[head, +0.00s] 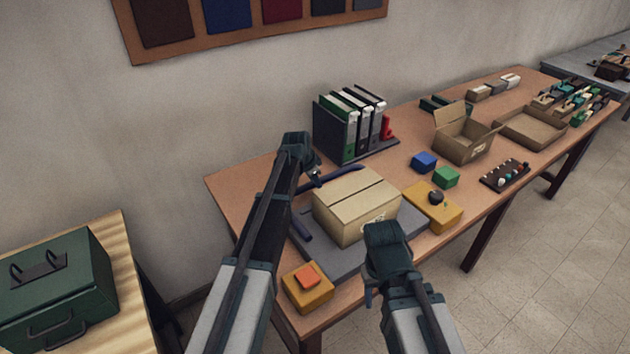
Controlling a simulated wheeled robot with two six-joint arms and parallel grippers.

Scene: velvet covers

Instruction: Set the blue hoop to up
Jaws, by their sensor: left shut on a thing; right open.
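The blue hoop (343,177) is a dark blue curved bar. One stretch shows behind the closed cardboard box (357,205), and another dark blue stretch shows at the box's left side. The box sits on a grey base (343,262). My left gripper (314,174) is at the hoop's back left stretch and shut on it; its arm hides part of the hoop. I cannot tell the hoop's exact tilt. My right gripper (371,287) is open in front of the box, apart from the hoop, its fingers mostly hidden.
A yellow block with an orange top (307,277) sits at the table's near corner. A yellow box with a dark knob (433,206) stands right of the carton. Binders (351,122) stand behind. Blue (424,161) and green (446,176) blocks and an open carton (462,146) lie further right.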

